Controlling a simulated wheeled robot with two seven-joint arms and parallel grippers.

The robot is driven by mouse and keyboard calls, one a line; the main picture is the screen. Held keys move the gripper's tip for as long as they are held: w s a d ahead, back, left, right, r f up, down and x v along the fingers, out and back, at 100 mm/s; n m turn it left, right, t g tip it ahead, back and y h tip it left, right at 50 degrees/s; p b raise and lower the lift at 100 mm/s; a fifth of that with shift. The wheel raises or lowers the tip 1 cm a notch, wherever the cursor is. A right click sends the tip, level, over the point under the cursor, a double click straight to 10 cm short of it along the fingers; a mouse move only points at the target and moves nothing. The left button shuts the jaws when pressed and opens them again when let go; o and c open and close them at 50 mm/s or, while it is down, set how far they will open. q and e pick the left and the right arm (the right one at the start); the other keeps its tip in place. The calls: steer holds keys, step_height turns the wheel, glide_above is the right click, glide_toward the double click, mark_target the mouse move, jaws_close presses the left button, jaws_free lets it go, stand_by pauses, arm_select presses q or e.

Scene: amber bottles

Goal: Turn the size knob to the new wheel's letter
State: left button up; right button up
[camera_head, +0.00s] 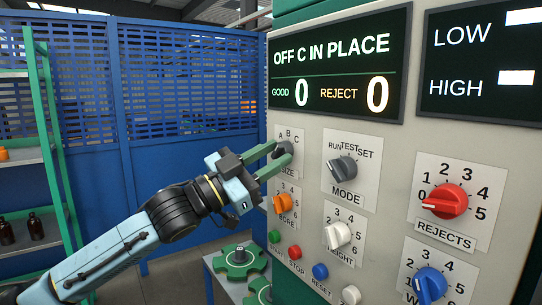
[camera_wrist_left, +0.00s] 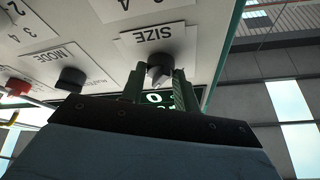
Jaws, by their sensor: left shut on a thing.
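The dark grey size knob (camera_head: 281,149) is on the panel's upper left, under the letters A, B and C. My left gripper (camera_head: 277,161) is shut on it with its green fingers, which partly hide the knob and the SIZE label (camera_head: 286,170). The left wrist view shows the knob (camera_wrist_left: 158,70) between the two fingertips (camera_wrist_left: 160,88), beside its SIZE plate (camera_wrist_left: 155,34). I cannot tell which letter the knob points to. The display (camera_head: 340,62) reads "OFF C IN PLACE", GOOD 0 and REJECT 0. My right gripper is not in view.
Close by are the grey mode knob (camera_head: 343,168), orange bore knob (camera_head: 282,203) and white height knob (camera_head: 338,235). Red rejects knob (camera_head: 444,201) and a blue knob (camera_head: 430,284) sit right. Green star wheels (camera_head: 240,261) lie on a low table; amber bottles (camera_head: 36,226) stand on a left shelf.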

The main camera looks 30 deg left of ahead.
arm_select(q)
steer(key=shift+a+m+g+h, duration=0.1)
steer(key=shift+m+g+h, duration=0.3)
steer(key=shift+m, duration=0.9)
steer(key=o, duration=1)
steer(key=shift+c, duration=0.2)
